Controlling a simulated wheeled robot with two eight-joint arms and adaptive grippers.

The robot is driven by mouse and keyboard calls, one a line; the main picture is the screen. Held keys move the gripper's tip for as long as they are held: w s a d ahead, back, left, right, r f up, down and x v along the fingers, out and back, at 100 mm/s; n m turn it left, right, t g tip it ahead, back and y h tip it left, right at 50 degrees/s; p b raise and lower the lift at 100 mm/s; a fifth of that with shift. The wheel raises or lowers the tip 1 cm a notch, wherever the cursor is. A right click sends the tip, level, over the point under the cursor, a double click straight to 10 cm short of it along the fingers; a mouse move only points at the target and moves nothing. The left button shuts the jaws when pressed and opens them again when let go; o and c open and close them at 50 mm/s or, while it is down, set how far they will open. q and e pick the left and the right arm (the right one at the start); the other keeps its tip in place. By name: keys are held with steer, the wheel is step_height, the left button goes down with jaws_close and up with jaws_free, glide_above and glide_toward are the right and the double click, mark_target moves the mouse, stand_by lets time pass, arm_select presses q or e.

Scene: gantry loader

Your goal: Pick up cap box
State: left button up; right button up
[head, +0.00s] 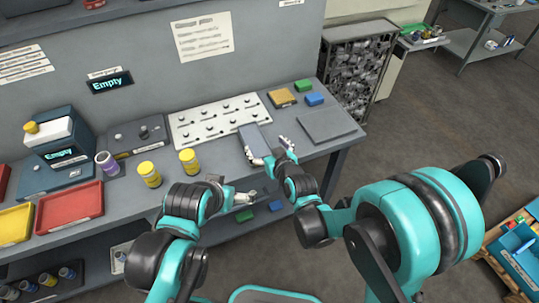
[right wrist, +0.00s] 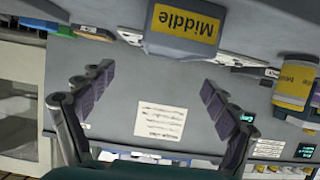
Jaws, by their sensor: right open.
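A grey-blue box (head: 254,139) stands near the front of the bench, just beyond my right gripper (head: 269,150). No name that marks it as the cap box can be read. In the right wrist view a grey box with a yellow "Middle" label (right wrist: 185,30) appears at the top, likely the same one. My right gripper is open, its two padded fingers (right wrist: 158,95) apart with nothing held between them. My left gripper (head: 242,197) is low by the bench's front edge, left of the right one; its jaw opening is unclear.
Yellow bottles (head: 188,161) stand left of the box. A white perforated board (head: 218,120) lies behind it. Yellow, green and blue blocks (head: 282,98) and a flat grey plate (head: 327,125) lie to the right. Red (head: 70,208) and yellow trays are at the far left.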

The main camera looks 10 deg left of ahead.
mark_target(254, 140)
steer(key=shift+s+a+f, duration=0.15)
steer(key=shift+a+f, duration=0.3)
steer(key=shift+f, duration=0.3)
steer(key=b+x, duration=0.1)
steer(key=x, duration=0.1)
steer(key=shift+w+a+f, duration=0.15)
steer(key=shift+w, duration=0.05)
steer(key=b+x, duration=0.2)
steer(key=x, duration=0.3)
steer(key=shift+a, duration=0.1)
arm_select(q)
steer(key=f, duration=0.3)
steer(key=shift+s+d, duration=0.15)
steer(key=shift+d, duration=0.2)
arm_select(e)
steer(key=c, duration=1.5)
